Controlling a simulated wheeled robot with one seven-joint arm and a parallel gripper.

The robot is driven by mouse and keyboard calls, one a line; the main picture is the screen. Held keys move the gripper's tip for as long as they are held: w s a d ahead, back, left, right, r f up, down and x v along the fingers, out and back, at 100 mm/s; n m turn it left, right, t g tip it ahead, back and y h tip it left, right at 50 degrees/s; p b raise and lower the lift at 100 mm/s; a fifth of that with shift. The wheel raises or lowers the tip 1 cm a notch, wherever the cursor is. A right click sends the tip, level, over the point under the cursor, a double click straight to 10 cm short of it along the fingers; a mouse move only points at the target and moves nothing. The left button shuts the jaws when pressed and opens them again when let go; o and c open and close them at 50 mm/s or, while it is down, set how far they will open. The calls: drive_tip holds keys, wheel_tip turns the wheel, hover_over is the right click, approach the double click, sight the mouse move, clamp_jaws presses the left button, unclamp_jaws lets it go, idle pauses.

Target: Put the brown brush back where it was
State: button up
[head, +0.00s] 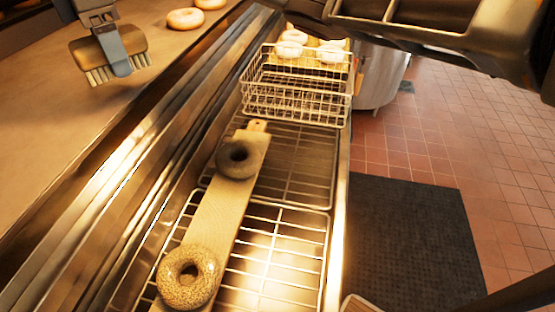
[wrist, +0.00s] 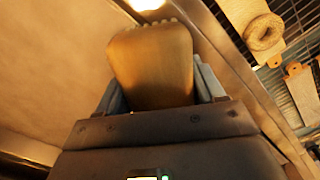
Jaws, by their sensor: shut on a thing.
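The brown brush (head: 84,54) has a wooden body and pale bristles that point down. It is at the upper left of the head view, held above the brown counter. My gripper (head: 118,62) is shut on it, with one blue-grey finger across its near side. The far finger is hidden in the head view. In the wrist view the brush (wrist: 150,62) sits between both fingers of my gripper (wrist: 160,88), its bristle tips just showing at the top. A gap to the counter seems to show below the bristles, but its size is hard to tell.
The brown counter (head: 50,150) is bare below the brush; two pale bagels (head: 185,18) lie on it farther back. Beyond metal rails, a wooden board (head: 222,205) with a dark bagel (head: 237,158) and a seeded bagel (head: 188,277) lies on wire racks. A wire basket (head: 295,100) stands behind.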

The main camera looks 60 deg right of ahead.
drive_tip(key=s+d+f+n+b, duration=0.1)
drive_tip(key=s+d+f, duration=0.15)
drive_tip(key=d, duration=0.45)
drive_tip(key=s+d+f+n+b, duration=0.1)
drive_tip(key=s+d+f, duration=0.1)
drive_tip(key=s+d, duration=0.3)
drive_tip(key=s+d+f+n+b, duration=0.25)
drive_tip(key=s+d, duration=0.35)
drive_tip(key=s, duration=0.3)
drive_tip(key=s+d+f+n+b, duration=0.1)
drive_tip(key=s+d+f, duration=0.35)
drive_tip(key=s, duration=0.45)
drive_tip(key=s+d+f+n+b, duration=0.1)
drive_tip(key=s+d+f+n, duration=0.15)
drive_tip(key=s+d, duration=0.5)
drive_tip(key=p, duration=0.2)
hover_over(305, 160)
wheel_tip(305, 160, down, 8)
drive_tip(key=shift+a+r, duration=0.1)
drive_tip(key=shift+r, duration=0.1)
drive_tip(key=shift+f, duration=2.05)
drive_tip(key=shift+f, duration=0.2)
drive_tip(key=o, duration=1)
drive_tip(key=shift+r, duration=0.1)
